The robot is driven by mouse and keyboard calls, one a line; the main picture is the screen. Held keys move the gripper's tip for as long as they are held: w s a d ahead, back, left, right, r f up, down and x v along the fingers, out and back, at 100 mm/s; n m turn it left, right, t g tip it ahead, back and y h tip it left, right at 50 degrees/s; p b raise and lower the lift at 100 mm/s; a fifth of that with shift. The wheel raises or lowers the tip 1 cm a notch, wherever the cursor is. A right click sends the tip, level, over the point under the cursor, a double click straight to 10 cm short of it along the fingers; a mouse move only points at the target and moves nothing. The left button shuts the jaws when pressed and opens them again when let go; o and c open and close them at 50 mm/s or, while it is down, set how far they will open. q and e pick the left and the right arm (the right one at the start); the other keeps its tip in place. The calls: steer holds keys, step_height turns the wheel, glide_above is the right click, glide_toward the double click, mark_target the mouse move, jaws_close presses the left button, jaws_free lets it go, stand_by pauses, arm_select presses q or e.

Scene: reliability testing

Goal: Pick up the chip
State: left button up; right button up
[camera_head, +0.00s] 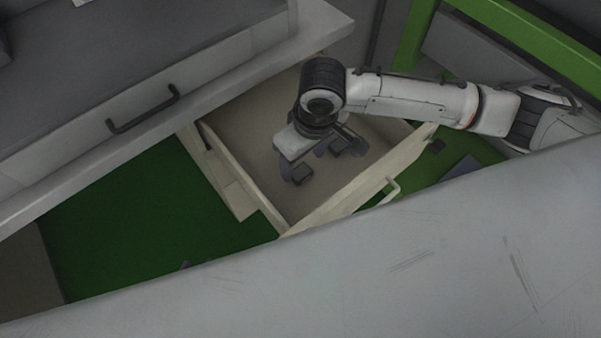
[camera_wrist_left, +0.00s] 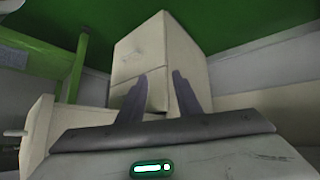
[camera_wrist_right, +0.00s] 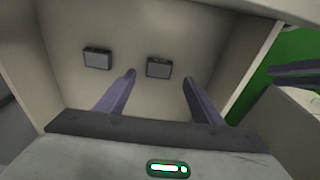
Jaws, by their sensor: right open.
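Two small dark square chips lie on the floor of an open drawer (camera_head: 240,138). The right wrist view shows a left chip (camera_wrist_right: 97,59) and a right chip (camera_wrist_right: 158,67). My right gripper (camera_wrist_right: 158,76) is open above the drawer floor, with the right chip in line between its fingertips and the left chip outside them. My left gripper (camera_wrist_left: 160,77) has its fingers apart with nothing seen between them.
The drawer's walls surround my right gripper, and a white handle (camera_head: 391,190) is on its outer side. A grey cabinet with a dark handle (camera_head: 143,109) stands at the left. A pale box-shaped block (camera_wrist_left: 145,52) is beyond my left fingers.

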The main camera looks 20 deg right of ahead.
mark_target(301, 172)
steer(key=f, duration=0.1)
steer(key=f+b, duration=0.1)
steer(key=f, duration=0.2)
steer(key=shift+w, duration=0.3)
steer(key=shift+w+f+b, duration=0.1)
steer(key=shift+f+b, duration=0.2)
steer(key=shift+f, duration=0.15)
arm_select(q)
steer(key=shift+w+f, duration=0.1)
steer(key=shift+w, duration=0.2)
steer(key=shift+d, duration=0.1)
